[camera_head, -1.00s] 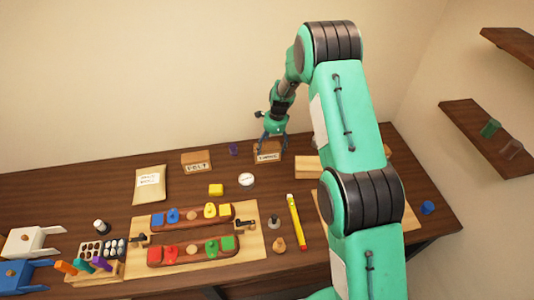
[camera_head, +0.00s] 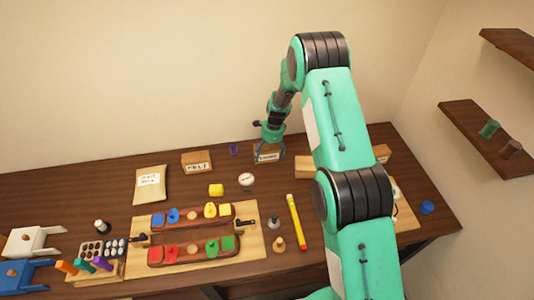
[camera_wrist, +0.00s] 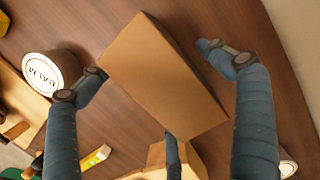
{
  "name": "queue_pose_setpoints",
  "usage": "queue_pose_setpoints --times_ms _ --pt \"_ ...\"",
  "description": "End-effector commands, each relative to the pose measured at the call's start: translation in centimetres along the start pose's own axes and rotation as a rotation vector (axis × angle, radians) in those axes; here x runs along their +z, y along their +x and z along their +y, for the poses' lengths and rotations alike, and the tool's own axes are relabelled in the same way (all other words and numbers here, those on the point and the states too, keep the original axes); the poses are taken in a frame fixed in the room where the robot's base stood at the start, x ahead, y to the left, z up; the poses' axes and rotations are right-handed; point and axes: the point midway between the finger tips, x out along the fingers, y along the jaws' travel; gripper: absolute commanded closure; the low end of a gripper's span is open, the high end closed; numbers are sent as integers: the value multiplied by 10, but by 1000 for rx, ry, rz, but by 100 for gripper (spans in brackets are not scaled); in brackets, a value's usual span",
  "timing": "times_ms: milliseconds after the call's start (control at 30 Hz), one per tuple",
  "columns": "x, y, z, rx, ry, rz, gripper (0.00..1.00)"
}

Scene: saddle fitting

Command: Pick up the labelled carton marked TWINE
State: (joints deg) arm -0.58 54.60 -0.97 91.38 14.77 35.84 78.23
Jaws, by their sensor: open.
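The carton (camera_head: 266,158) stands near the back of the table, its front label partly hidden by my fingers; the word is too small to read surely. In the wrist view the brown carton (camera_wrist: 162,75) shows its plain top, with no label visible. My gripper (camera_head: 269,156) is open above and around this carton, coming down from above. In the wrist view my gripper (camera_wrist: 153,66) has one finger at the carton's left and one at its right, the right one with a visible gap. A third finger shows below the carton; contact cannot be told.
Another labelled carton (camera_head: 196,163) stands to the left. A round white-topped BALM tin (camera_wrist: 48,73) is close by, left of the carton in the wrist view. A yellow block (camera_head: 216,190) sits in front.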

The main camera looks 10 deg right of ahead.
Motion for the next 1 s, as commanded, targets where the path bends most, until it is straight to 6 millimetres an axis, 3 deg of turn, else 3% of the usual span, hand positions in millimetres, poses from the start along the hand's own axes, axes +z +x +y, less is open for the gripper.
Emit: queue_pose_setpoints --times_ms 233,500,1000 --pt "0 0 0 0 0 0 11" --pt "0 0 0 0 0 0 65" --pt "1 -6 0 0 0 0 67"
